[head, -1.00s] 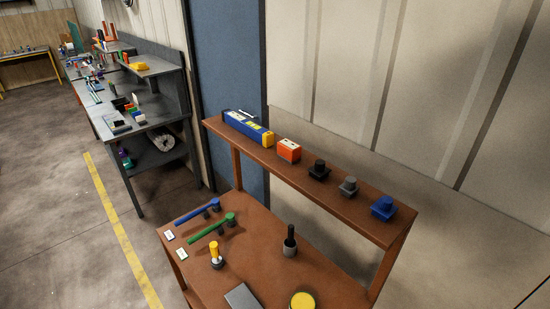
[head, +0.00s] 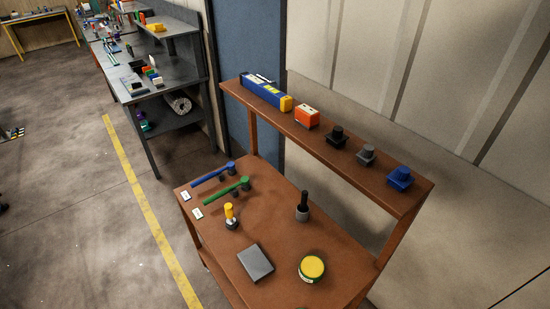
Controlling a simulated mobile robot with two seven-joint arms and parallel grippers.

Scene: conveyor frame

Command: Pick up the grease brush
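A brown wooden workbench (head: 205,238) fills the lower middle of the head view. A black-handled tool (head: 304,199) stands upright in a grey cup-like base at its middle right. A shorter yellow-handled piece (head: 229,210) with a pale and dark lower part stands upright to its left. Either could be the grease brush; I cannot tell which. A round tin with a yellow top (head: 312,267) sits near the front right. A flat grey block (head: 255,263) lies left of the tin. Neither of my grippers is in view.
Blue (head: 212,174) and green (head: 226,191) long-handled tools lie at the bench's left, beside white labels. The raised shelf (head: 285,117) behind holds a blue-yellow box (head: 265,93), an orange box (head: 307,117) and several small blocks. Open floor lies left, crossed by a yellow line (head: 148,215).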

